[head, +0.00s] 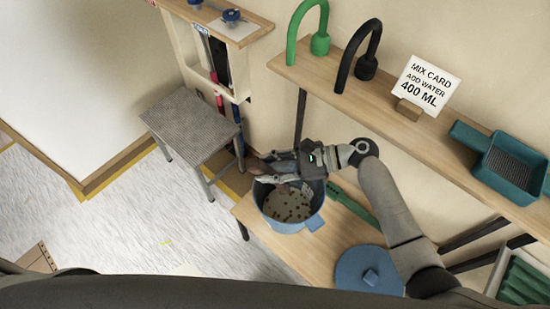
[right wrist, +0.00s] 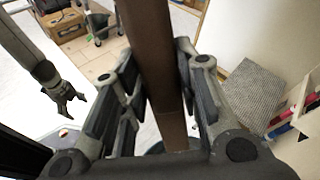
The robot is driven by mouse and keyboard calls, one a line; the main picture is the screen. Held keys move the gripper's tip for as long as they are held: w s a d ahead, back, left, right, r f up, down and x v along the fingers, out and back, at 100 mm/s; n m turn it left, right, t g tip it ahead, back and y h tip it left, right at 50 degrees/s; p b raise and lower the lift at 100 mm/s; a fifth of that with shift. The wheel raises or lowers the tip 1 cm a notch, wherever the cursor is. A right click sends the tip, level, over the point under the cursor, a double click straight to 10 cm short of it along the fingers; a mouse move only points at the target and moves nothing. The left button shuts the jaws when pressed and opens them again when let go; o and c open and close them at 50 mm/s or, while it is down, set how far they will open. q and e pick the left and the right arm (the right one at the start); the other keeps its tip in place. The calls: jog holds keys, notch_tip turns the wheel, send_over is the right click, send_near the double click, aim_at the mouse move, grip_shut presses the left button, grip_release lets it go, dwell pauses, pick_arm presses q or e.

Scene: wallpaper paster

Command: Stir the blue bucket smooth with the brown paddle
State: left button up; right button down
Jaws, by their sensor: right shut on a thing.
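The blue bucket (head: 279,221) stands on the low wooden bench. It holds a beige mix with several dark lumps on its surface. My right gripper (head: 272,171) is over the bucket's far rim and shut on the brown paddle (head: 261,168). In the right wrist view the brown paddle (right wrist: 155,60) runs between the fingers of my right gripper (right wrist: 160,105). The paddle's lower end is hidden, so I cannot tell whether it touches the mix. My left gripper (right wrist: 68,100) shows only in the right wrist view, with its fingers apart and empty.
A blue lid (head: 368,271) and a green tool (head: 352,205) lie on the bench (head: 310,250). A grey stool (head: 190,125) stands left of the bucket. The shelf behind holds a green tap (head: 320,42), a black tap (head: 366,66), a mix card (head: 428,84) and a teal tray (head: 480,142).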

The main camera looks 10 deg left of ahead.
jog(key=s+a+f+b, duration=0.1)
jog(key=s+a+f, duration=0.2)
jog(key=s+a, duration=0.15)
jog(key=w+d+f+b, duration=0.2)
jog(key=f+b, duration=0.4)
jog(key=f, duration=0.1)
jog(key=w+d+f+b, duration=0.2)
jog(key=w+f+b, duration=0.1)
jog(key=f+b, duration=0.4)
jog(key=w+d+f+b, duration=0.2)
jog(key=f+b, duration=0.5)
jog(key=f, duration=0.1)
jog(key=shift+w+d+f, duration=0.2)
jog(key=shift+d+f, duration=0.1)
jog(key=shift+f, duration=0.1)
dwell(0.4)
